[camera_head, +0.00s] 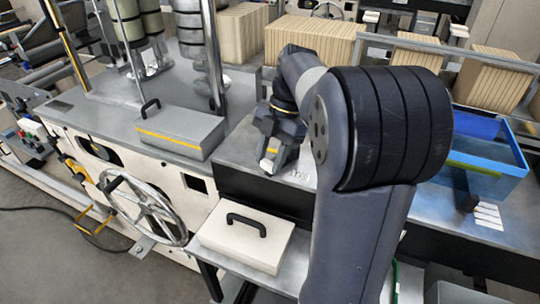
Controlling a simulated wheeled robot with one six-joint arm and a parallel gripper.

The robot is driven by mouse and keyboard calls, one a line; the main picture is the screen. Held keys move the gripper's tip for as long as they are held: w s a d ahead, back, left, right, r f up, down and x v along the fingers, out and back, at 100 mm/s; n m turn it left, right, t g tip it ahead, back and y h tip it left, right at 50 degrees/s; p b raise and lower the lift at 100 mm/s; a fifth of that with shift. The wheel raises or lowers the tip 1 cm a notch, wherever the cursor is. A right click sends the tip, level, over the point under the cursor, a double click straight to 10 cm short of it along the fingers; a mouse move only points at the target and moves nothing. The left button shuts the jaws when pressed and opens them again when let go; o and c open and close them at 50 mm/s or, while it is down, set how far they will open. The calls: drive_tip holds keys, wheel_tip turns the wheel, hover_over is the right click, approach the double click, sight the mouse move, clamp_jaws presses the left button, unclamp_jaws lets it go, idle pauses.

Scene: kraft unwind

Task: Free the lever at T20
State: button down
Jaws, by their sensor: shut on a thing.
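My gripper (270,162) points down over the grey bench top in the middle of the head view. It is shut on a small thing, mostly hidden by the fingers. A small pale and orange patch shows at the fingertips. I cannot tell whether this is the lever or part of the gripper. No T20 mark is readable. A pale label (299,175) with blurred writing lies on the bench just right of the fingertips. My arm covers much of the bench to the right.
A grey case (180,136) with a black handle and yellow stripe stands left of my gripper. A cream case (245,240) sits on the lower front shelf. A handwheel (145,207) stands at left. Upright posts and rolls rise behind. A blue tray (485,165) is at right.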

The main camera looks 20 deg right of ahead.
drive_tip(key=c, duration=0.9)
unclamp_jaws()
drive_tip(key=shift+r, duration=0.1)
drive_tip(key=v, duration=1)
drive_tip(key=shift+w+d+r+p, duration=0.1)
drive_tip(key=shift+r+p, duration=0.2)
drive_tip(key=x, duration=1)
drive_tip(key=shift+b, duration=0.3)
drive_tip(key=shift+f, duration=0.45)
drive_tip(key=shift+r, duration=0.1)
